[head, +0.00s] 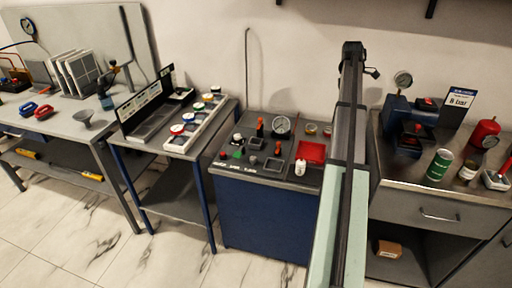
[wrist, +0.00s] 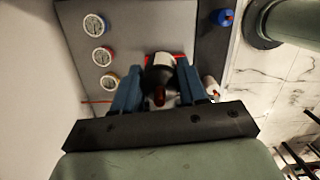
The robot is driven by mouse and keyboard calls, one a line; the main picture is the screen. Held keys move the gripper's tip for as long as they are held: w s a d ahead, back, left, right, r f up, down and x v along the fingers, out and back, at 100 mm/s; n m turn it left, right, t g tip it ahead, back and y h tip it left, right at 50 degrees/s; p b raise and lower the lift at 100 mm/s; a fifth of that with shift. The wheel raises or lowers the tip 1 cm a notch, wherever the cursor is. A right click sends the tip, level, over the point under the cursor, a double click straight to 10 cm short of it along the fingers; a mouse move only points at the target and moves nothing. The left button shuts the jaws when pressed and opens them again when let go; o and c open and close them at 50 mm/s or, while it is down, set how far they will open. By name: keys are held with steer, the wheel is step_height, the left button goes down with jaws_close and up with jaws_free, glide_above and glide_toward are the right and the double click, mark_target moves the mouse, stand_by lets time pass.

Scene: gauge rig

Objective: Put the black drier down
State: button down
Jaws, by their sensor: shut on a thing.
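The black drier (wrist: 158,78) shows in the wrist view as a dark body with a pale grey top and a red tip. It sits between the blue fingers of my gripper (wrist: 157,88), which is shut on it. Behind it in that view is a red mat or tray (wrist: 128,62), which also shows in the head view (head: 312,151) on the blue cabinet. I cannot tell whether the drier touches the red surface. In the head view I make out neither the drier nor the fingers; my arm covers that part of the scene.
Round gauges (wrist: 102,57) lie beside the red area. A small white bottle (head: 300,168) stands at its front edge. A larger dial (head: 281,125) and small fittings crowd the cabinet top's left part. A steel bench (head: 400,184) with a blue device (head: 397,118) and cans stands right.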

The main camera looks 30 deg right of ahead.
steer(key=w+a+f+n, duration=0.1)
steer(key=w+a+f, duration=0.2)
steer(key=w+a, duration=0.45)
steer(key=w+a+f+n, duration=0.2)
steer(key=w+a, duration=0.4)
steer(key=a, duration=0.3)
steer(key=n+t, duration=0.1)
steer(key=n, duration=0.4)
glide_above(256, 147)
step_height(256, 147, down, 6)
steer(key=shift+w+d+f+n+t, duration=0.25)
steer(key=shift+w+f+n, duration=0.25)
steer(key=shift+f+n, duration=1.1)
steer(key=shift+w+d+f+n+t, duration=0.2)
steer(key=shift+w+f+n, duration=0.3)
steer(key=shift+f+n, duration=1.1)
steer(key=shift+w+d+f+n+t, duration=0.15)
steer(key=shift+w+d+f+n, duration=0.25)
steer(key=shift+f+n, duration=1.15)
steer(key=shift+w+a+f+m, duration=0.1)
steer(key=shift+f+m, duration=0.45)
steer(key=shift+f, duration=0.1)
steer(key=c, duration=0.6)
jaws_free()
steer(key=shift+r, duration=0.1)
